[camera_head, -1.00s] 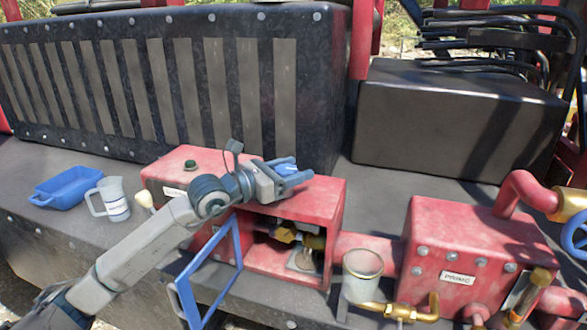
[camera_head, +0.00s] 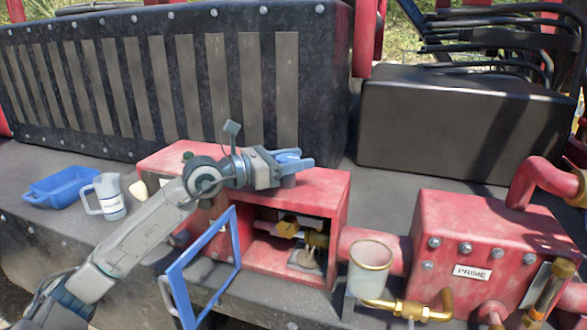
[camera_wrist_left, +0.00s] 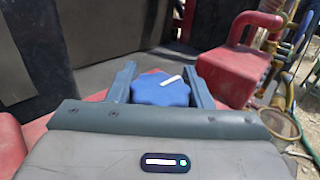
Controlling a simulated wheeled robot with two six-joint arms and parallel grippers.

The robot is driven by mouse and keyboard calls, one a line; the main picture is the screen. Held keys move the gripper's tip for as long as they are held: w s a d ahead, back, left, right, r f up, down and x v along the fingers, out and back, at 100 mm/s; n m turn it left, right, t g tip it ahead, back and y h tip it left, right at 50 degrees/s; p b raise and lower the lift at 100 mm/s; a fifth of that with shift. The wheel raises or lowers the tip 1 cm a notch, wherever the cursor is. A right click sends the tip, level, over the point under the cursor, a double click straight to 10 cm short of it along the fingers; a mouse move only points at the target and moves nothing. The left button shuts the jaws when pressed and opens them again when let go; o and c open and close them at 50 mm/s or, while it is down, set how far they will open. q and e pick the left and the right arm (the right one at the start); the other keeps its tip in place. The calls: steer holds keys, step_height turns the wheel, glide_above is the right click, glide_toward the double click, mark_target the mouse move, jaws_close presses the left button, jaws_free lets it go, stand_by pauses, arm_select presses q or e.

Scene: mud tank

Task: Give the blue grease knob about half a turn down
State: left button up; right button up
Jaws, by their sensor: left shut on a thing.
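The blue grease knob (camera_wrist_left: 158,91) is a lobed cap with a white pointer mark, seen in the left wrist view between the two fingers. The mark points toward the upper right there. My left gripper (camera_head: 298,158) is shut on the knob, over the top of the red box (camera_head: 325,185), with one finger on each side. In the head view the fingers and arm hide most of the knob. My right gripper is in neither view.
A blue-framed door (camera_head: 182,290) stands open before the box's brass fittings (camera_head: 288,228). A clear cup (camera_head: 370,262) and the PRIME box (camera_head: 455,225) are to the right. A blue tray (camera_head: 55,188) and a jug (camera_head: 110,195) stand left.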

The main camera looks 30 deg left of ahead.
arm_select(q)
steer(key=o, duration=0.9)
steer(key=shift+o, duration=0.4)
steer(key=shift+w+d+f, duration=0.1)
steer(key=shift+w, duration=0.05)
